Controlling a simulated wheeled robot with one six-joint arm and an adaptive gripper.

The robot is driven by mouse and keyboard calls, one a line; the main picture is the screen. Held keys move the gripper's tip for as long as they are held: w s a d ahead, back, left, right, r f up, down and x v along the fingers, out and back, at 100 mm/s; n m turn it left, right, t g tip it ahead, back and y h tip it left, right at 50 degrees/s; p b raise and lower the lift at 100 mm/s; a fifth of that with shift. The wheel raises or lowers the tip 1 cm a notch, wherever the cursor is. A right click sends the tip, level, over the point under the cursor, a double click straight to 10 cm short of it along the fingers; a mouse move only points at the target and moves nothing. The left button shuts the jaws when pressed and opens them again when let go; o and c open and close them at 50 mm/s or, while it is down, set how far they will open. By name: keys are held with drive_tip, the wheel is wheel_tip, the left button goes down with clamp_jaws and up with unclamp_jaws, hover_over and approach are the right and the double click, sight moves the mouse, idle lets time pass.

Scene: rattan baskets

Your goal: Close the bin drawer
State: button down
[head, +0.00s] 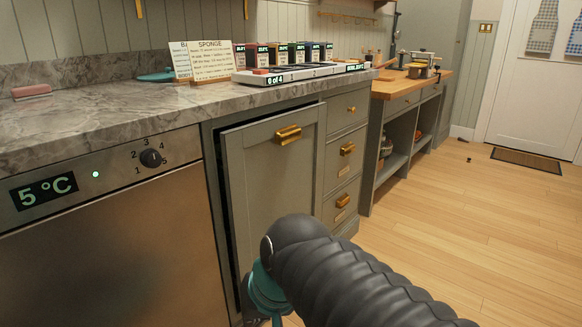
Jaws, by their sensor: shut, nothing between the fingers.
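The bin drawer (268,180) is the tall grey-green panel front with a brass cup handle (288,133), under the marble counter. It stands out from the cabinet, with a dark gap along its left side and top edge, so it is partly open. My arm, with a dark ribbed sleeve and a teal joint, reaches in from the bottom right and covers the lower part of the panel. My gripper is not visible. I cannot tell whether the arm touches the panel.
A steel appliance (110,240) reading 5 °C stands left of the drawer. A stack of small drawers (345,147) with brass handles is to its right. The marble counter (110,115) holds cards and boxes. A wooden-topped bench (395,88) stands beyond; the wood floor (470,230) at right is mostly clear.

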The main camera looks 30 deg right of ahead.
drive_tip(key=w+m+y+b, duration=0.1)
drive_tip(key=w+m+y, duration=0.3)
drive_tip(key=w+m, duration=0.45)
drive_tip(key=m+t+b, duration=0.2)
drive_tip(key=m+t, duration=1)
drive_tip(key=m, duration=0.8)
approach(270, 166)
drive_tip(key=shift+y, duration=0.4)
drive_tip(key=x, duration=0.7)
drive_tip(key=shift+w+d+f+b, duration=0.1)
drive_tip(key=shift+d+f+b, duration=0.1)
drive_tip(key=shift+b, duration=0.2)
